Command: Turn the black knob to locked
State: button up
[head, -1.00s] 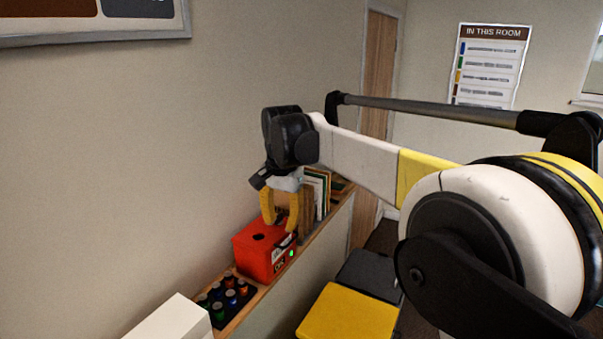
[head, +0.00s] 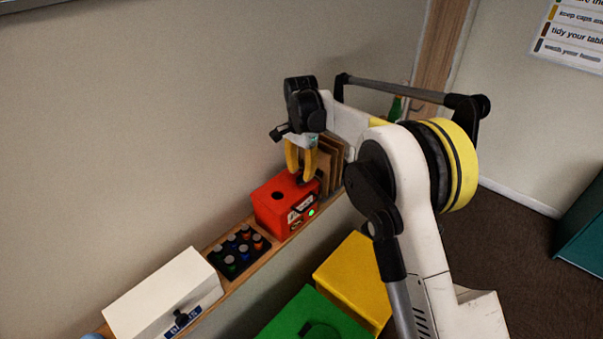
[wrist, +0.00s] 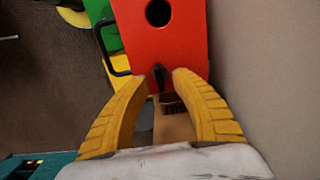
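A red box (head: 272,205) with a round hole in its top stands on the narrow wooden shelf (head: 228,290). A green light shows on its front, beside a label too small to read. In the wrist view, a small black knob (wrist: 159,73) sits at the end of the red box (wrist: 160,40) nearest my gripper. My gripper (head: 301,177) points down at that end. In the wrist view, its yellow fingers (wrist: 162,82) are apart, with the knob between their tips. I cannot tell whether they touch it. The knob's setting is not readable.
A tray of capped, coloured bottles (head: 238,252) and a white box (head: 165,292) stand left on the shelf. Upright folders (head: 332,160) stand close behind my gripper. Yellow (head: 355,268) and green (head: 290,325) bins stand below. The wall runs close along the shelf.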

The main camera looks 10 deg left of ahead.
jog(key=shift+f, duration=0.95)
grip_shut()
jog(key=shift+n+b, duration=0.4)
jog(key=shift+f+n+b, duration=0.15)
jog(key=shift+n+b, duration=0.45)
jog(key=n+b, duration=0.2)
jog(key=n, duration=0.1)
jog(key=shift+b, duration=0.3)
jog(key=n+b, duration=0.2)
jog(key=n, duration=0.3)
jog(key=n+b, duration=0.1)
jog(key=n, duration=0.3)
jog(key=shift+n+b, duration=0.6)
jog(key=shift+n, duration=1.2)
